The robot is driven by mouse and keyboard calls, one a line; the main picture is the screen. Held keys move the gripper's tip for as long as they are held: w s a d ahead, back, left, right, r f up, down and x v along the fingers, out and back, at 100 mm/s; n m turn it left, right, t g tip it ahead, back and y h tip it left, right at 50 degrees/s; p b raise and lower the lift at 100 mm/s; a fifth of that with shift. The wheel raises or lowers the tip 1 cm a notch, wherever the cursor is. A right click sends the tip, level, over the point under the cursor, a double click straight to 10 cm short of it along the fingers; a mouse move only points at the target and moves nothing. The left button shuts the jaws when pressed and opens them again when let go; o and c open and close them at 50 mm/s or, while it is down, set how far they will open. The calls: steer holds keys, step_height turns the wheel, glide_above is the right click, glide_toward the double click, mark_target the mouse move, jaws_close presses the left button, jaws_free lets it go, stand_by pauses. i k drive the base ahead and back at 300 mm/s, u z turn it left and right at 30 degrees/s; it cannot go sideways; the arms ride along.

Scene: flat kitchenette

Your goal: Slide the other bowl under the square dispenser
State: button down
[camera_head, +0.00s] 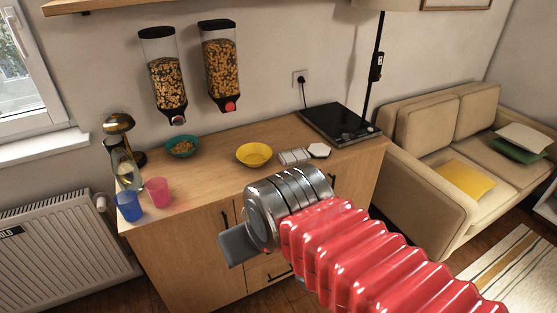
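Two wall dispensers with black lids hold cereal. The left one (167,82) has a pinkish knob and the right one (221,70) a red knob; I cannot clearly tell which is square. A teal bowl (183,148) with cereal in it stands on the wooden counter, below the left dispenser. A yellow bowl (254,154), seemingly empty, stands on the counter to the right of and below the right dispenser. My gripper (238,246) is in front of the counter, apart from both bowls. Only a grey finger part shows, so its opening is hidden.
A blue cup (129,206), a pink cup (158,192), a glass carafe (124,166) and a brass lamp (119,124) stand at the counter's left end. White hexagonal tiles (295,156) lie right of the yellow bowl, before a black hob (339,123). Counter between the bowls is clear.

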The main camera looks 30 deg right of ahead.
mark_target(254, 154)
steer(key=i, duration=1)
